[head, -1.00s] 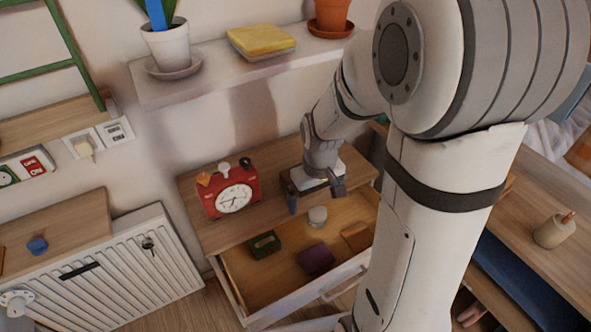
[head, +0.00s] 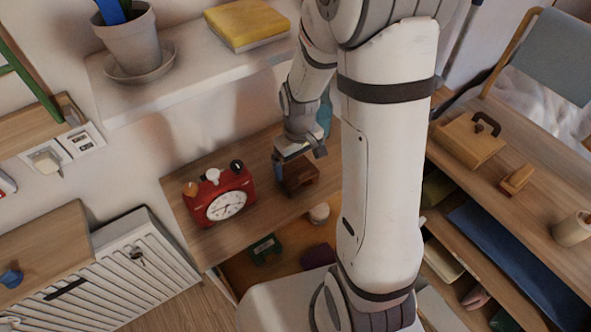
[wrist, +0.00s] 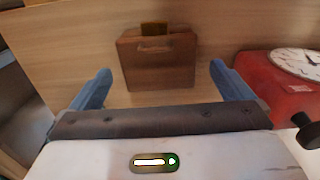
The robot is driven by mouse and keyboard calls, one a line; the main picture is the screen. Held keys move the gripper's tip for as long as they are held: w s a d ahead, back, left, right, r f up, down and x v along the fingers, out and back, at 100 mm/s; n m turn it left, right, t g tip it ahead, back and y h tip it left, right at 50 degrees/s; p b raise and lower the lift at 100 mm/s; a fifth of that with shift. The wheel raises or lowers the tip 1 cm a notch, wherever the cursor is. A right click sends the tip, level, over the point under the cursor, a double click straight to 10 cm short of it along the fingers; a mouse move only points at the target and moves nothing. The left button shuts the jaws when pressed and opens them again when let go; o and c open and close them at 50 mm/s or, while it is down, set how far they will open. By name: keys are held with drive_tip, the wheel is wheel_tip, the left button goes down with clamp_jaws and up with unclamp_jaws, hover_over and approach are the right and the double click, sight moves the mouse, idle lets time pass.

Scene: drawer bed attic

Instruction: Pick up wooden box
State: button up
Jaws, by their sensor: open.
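A small dark brown wooden box (head: 301,178) sits on the top of the wooden nightstand (head: 235,240), to the right of the red clock. In the wrist view the box (wrist: 158,66) stands ahead of my gripper, between the lines of its two blue fingers, with a small tab or handle on its top. My gripper (head: 300,156) is open and empty, just above and behind the box in the head view. In the wrist view, the fingers of my gripper (wrist: 158,78) show free space on both sides of the box. No contact is visible.
The red clock (head: 222,198) stands close to the box. A drawer below is open with several items, including a green one (head: 264,250). A white shelf (head: 190,75) overhangs behind. A lighter wooden box with a handle (head: 470,140) lies on the right-hand shelf unit.

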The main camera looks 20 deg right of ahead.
sight(298, 172)
drive_tip(key=f, duration=0.7)
drive_tip(key=shift+w+f, duration=0.15)
drive_tip(key=shift+w, duration=0.2)
drive_tip(key=c, duration=0.8)
drive_tip(key=shift+c, duration=0.2)
